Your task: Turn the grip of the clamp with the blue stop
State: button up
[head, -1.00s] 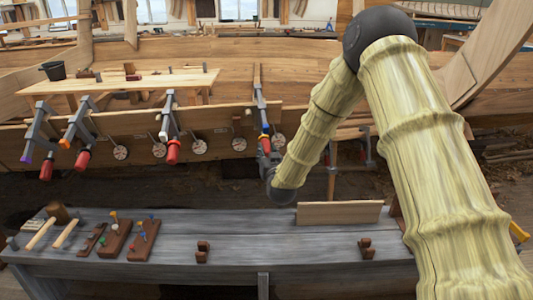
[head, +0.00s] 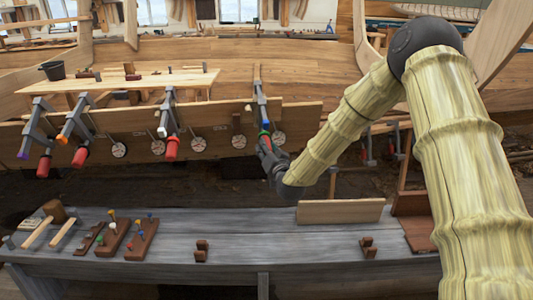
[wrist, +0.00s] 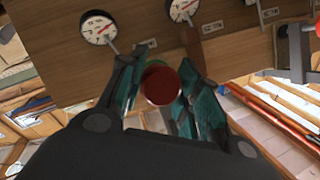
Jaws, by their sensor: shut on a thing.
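The clamp with the blue stop (head: 261,106) is the rightmost of the clamps along the near plank in the head view. Its blue stop (head: 265,124) shows just above my gripper (head: 267,147). In the wrist view, the round end of the red grip (wrist: 161,85) sits between the teal pads of my gripper (wrist: 155,98). My gripper is shut on this grip. A bit of green shows behind the grip's end. In the head view my fingers hide most of the grip.
Other clamps with purple (head: 23,155), orange (head: 62,138) and white (head: 162,131) stops hang to the left. Several round dials (head: 199,144) line the plank. A grey workbench (head: 230,235) with tools and blocks stands below.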

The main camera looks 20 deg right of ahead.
jog(key=shift+f+m+b, duration=0.1)
jog(key=shift+m+b, duration=0.2)
jog(key=shift+m, duration=0.1)
jog(key=shift+y, duration=0.4)
jog(key=o, duration=1)
jog(key=shift+o, duration=0.2)
jog(key=shift+s, duration=0.1)
jog(key=s, duration=1.1)
jog(key=shift+s+d+f, duration=0.35)
jog(key=shift+s+d, duration=0.05)
